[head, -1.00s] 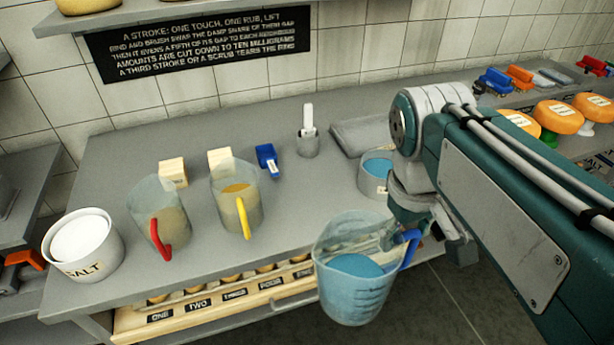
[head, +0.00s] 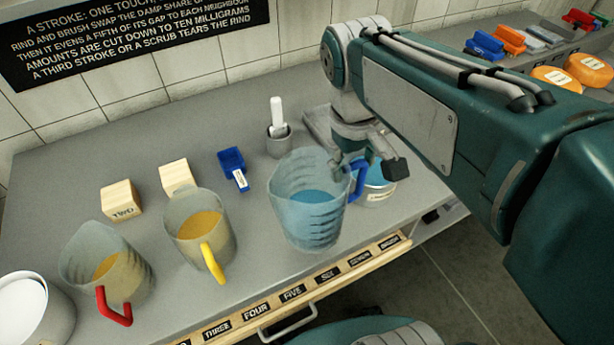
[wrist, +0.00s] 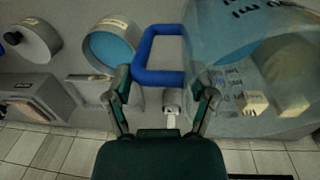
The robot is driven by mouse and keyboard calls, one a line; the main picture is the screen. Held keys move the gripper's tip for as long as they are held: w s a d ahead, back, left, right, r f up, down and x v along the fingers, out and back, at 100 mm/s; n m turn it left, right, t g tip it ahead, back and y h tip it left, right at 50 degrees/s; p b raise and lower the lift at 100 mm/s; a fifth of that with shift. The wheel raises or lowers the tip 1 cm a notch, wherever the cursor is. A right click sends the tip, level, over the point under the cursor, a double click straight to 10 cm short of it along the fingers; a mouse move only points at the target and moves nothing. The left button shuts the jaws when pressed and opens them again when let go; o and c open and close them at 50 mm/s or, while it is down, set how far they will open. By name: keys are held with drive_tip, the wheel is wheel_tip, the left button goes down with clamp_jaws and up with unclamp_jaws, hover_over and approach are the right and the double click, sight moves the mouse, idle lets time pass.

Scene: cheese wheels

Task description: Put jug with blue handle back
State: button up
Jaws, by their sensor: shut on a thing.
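The clear jug with the blue handle (head: 305,215) is upright over the front right part of the grey counter (head: 130,165), with blue liquid in it. I cannot tell whether its base touches the counter. My gripper (head: 350,172) is shut on the blue handle (head: 358,185) at the jug's right side. In the wrist view the handle (wrist: 145,62) lies at the fingers (wrist: 163,85), and the jug (wrist: 235,45) fills the upper right. A jug with a yellow handle (head: 200,235) and one with a red handle (head: 105,270) stand to the left.
A round tub of blue liquid (head: 378,192) stands close behind the blue handle.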

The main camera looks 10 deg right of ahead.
hover_over(321, 199)
drive_tip(key=w+d, duration=0.3)
wheel_tip(321, 199, down, 2)
drive_tip(key=w+a+f, duration=0.2)
drive_tip(key=w+f, duration=0.2)
drive_tip(key=f, duration=0.5)
drive_tip(key=shift+w+f, duration=0.15)
drive_tip(key=shift+w, duration=0.2)
drive_tip(key=shift+f, duration=0.1)
drive_tip(key=o, duration=1.3)
drive_tip(key=shift+c, duration=0.2)
